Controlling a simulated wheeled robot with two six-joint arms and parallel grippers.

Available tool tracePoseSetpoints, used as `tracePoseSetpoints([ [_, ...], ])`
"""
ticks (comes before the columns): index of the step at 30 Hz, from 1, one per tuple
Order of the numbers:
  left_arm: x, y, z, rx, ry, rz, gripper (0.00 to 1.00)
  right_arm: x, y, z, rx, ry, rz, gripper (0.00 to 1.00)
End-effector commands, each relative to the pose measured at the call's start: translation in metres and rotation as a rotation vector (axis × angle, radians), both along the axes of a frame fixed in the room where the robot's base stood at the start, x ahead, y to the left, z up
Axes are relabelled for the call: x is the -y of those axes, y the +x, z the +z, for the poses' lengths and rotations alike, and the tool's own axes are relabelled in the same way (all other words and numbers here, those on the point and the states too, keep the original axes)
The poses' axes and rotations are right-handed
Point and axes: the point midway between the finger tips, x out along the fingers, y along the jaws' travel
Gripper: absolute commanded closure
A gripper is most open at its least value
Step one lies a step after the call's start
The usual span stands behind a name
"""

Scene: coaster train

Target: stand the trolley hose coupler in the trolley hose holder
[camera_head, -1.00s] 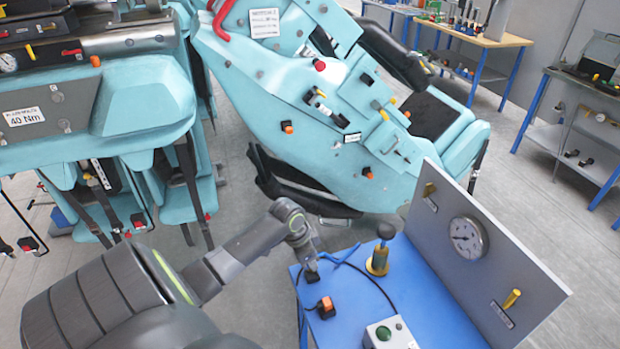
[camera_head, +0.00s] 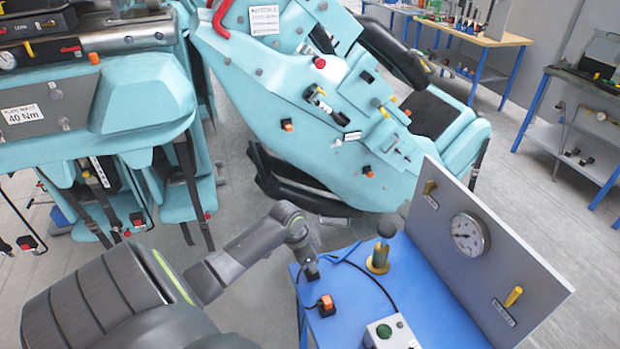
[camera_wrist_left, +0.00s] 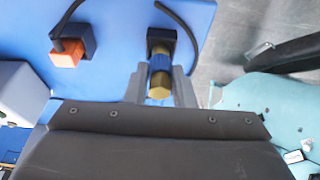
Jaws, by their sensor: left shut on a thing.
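My left gripper (camera_head: 311,272) is low over the left edge of the blue trolley top in the head view. In the left wrist view its two grey fingers (camera_wrist_left: 160,88) are shut on the hose coupler (camera_wrist_left: 160,78), a short cylinder with brass ends and a blue middle. A dark square holder (camera_wrist_left: 161,35) is at the coupler's far end, on the trolley top. The coupler overlaps this holder in the picture; I cannot tell whether it is seated in it. In the head view the gripper hides most of the coupler. My right gripper is not in view.
The blue trolley top (camera_head: 425,300) carries an orange plug (camera_head: 326,306) in a dark block, a brass-based post with a black knob (camera_head: 380,255), a box with a green button (camera_head: 388,333) and a black cable. A grey gauge panel (camera_head: 500,255) stands along the right edge.

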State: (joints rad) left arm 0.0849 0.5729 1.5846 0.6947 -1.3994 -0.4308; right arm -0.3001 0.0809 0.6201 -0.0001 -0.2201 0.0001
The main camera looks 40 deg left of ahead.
Motion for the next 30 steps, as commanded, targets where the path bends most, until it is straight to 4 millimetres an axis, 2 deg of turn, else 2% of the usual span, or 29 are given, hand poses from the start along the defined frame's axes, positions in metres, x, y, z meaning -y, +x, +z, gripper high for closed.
tracePoseSetpoints([
  [21,0.0003,0.0001,-0.0098,0.001,0.0,-0.001,1.0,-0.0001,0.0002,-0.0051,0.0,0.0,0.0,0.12],
  [22,0.0003,0.0001,-0.0098,0.001,0.0,-0.001,0.75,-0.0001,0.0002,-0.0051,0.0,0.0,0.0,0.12],
  [27,0.0002,0.0002,-0.0098,0.001,0.0,-0.001,0.53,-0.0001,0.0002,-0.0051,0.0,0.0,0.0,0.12],
  [30,0.0002,0.0002,-0.0098,0.0,0.0,-0.001,0.52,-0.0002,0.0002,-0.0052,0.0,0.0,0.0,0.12],
])
